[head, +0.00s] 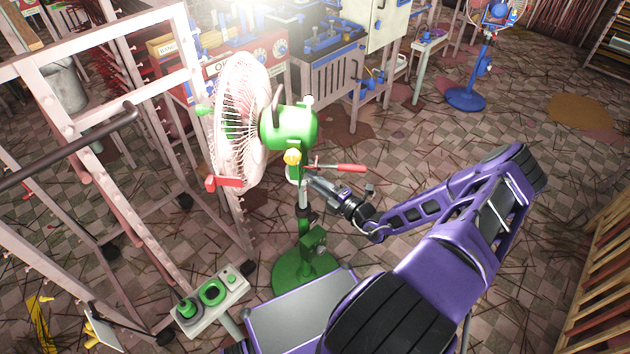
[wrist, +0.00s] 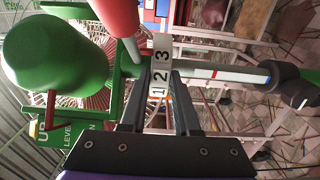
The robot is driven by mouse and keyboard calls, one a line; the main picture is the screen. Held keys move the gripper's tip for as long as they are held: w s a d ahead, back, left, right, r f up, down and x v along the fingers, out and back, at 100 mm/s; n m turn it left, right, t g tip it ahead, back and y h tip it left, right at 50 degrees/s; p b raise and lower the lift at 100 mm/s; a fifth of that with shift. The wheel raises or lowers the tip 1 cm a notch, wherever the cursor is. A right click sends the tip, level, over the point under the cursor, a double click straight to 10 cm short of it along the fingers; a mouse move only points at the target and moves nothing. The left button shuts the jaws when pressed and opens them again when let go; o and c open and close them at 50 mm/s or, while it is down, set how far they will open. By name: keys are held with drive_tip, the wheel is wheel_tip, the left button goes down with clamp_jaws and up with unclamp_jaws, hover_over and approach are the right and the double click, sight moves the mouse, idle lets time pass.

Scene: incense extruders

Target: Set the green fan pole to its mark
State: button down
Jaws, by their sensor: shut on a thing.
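The green fan (head: 289,125) stands upright on a round green base (head: 292,276), its white-caged head facing left. Its pole (head: 303,195) also shows in the wrist view (wrist: 240,75), lying sideways there, pale with a short red mark (wrist: 213,73) and a dark clamp at its right end. A white piece numbered 1, 2, 3 (wrist: 160,68) sits at the pole's head end. My gripper (head: 312,180) is at the upper pole, just under the fan head. In the wrist view my gripper (wrist: 165,85) is shut with the numbered piece between its fingers. The fingers hide part of the contact.
A red-handled lever (head: 350,168) sticks out right beside my gripper. A pale rack frame (head: 185,85) stands close on the left. A control box with green buttons (head: 212,296) is at the lower left. A blue fan (head: 466,98) stands at the back right. The floor on the right is open.

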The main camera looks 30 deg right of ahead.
idle(0.5)
wheel_tip(320, 180, down, 13)
drive_tip(key=b, duration=0.8)
drive_tip(key=shift+s+r+b, duration=0.1)
drive_tip(key=shift+r+b, duration=0.05)
drive_tip(key=shift+b, duration=0.2)
drive_tip(key=c, duration=0.8)
unclamp_jaws()
drive_tip(key=shift+o, duration=0.8)
drive_tip(key=shift+r, duration=0.1)
drive_tip(key=v, duration=1.7)
drive_tip(key=shift+s+p, duration=0.15)
drive_tip(key=shift+p, duration=0.25)
